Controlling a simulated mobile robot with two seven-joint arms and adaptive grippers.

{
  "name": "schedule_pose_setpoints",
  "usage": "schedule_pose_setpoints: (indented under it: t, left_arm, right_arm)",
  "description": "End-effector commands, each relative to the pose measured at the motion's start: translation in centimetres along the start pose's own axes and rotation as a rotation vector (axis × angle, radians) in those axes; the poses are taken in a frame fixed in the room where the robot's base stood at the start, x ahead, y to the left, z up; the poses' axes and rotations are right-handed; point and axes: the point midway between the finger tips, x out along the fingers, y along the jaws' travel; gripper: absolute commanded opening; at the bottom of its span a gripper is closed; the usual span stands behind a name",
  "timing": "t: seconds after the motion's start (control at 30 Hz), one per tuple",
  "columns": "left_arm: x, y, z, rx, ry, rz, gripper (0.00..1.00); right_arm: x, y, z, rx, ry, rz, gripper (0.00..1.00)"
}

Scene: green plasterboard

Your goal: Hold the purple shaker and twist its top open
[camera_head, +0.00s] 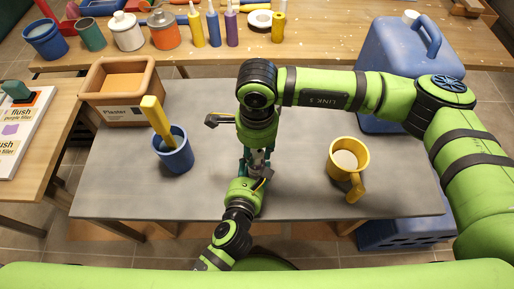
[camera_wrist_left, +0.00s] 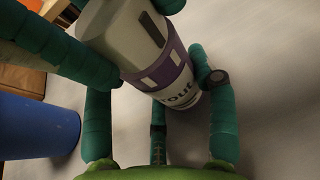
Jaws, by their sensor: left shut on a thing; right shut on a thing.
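The purple shaker (camera_wrist_left: 172,72) shows in the left wrist view as a tilted cylinder with a purple and white label partly reading "out" and a grey end at upper left. In the head view it is almost wholly hidden between my grippers. My left gripper (camera_head: 253,172) comes up from the bottom and is shut on the shaker, its teal fingers around the body. My right gripper (camera_head: 257,150) reaches down from above, directly beyond the left one, and is shut on the shaker. Where exactly the right fingers touch the top is hidden.
On the grey table (camera_head: 300,195), a blue cup (camera_head: 175,160) with a yellow-handled tool and a planter box (camera_head: 120,90) stand left. A yellow mug (camera_head: 347,158) stands right. A blue jerrycan (camera_head: 400,55) is behind right; bottles line the back bench (camera_head: 340,40).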

Motion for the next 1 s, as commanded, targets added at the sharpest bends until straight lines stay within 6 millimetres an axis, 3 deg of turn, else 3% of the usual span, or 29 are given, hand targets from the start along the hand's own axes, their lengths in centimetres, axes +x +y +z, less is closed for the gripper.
schedule_pose_setpoints:
  t: [0.03,0.27,0.3,0.33,0.73,1.0]
  left_arm:
    - [0.0,0.4,0.0,-0.001,0.001,0.009,0.17]
    - [0.0,0.5,-0.1,-0.001,0.002,0.01,0.17]
    - [0.0,0.5,-0.1,-0.001,0.002,0.011,0.17]
    - [0.0,0.5,-0.1,-0.001,0.002,0.011,0.17]
    - [0.0,0.2,-0.1,-0.001,0.001,0.004,0.17]
    - [0.0,0.1,-0.1,-0.001,0.002,0.002,0.17]
  right_arm:
    - [0.1,-0.2,-0.8,0.001,0.02,0.0,0.03]
    - [0.1,-0.2,-0.9,0.003,0.021,-0.001,0.03]
    - [0.1,-0.2,-0.9,0.003,0.022,-0.001,0.52]
    - [0.1,-0.2,-0.9,0.003,0.022,-0.001,0.6]
    - [-0.7,-0.1,-0.5,-0.002,0.012,-0.002,0.6]
    - [-5.8,-0.2,-0.4,-0.001,0.013,-0.005,0.6]
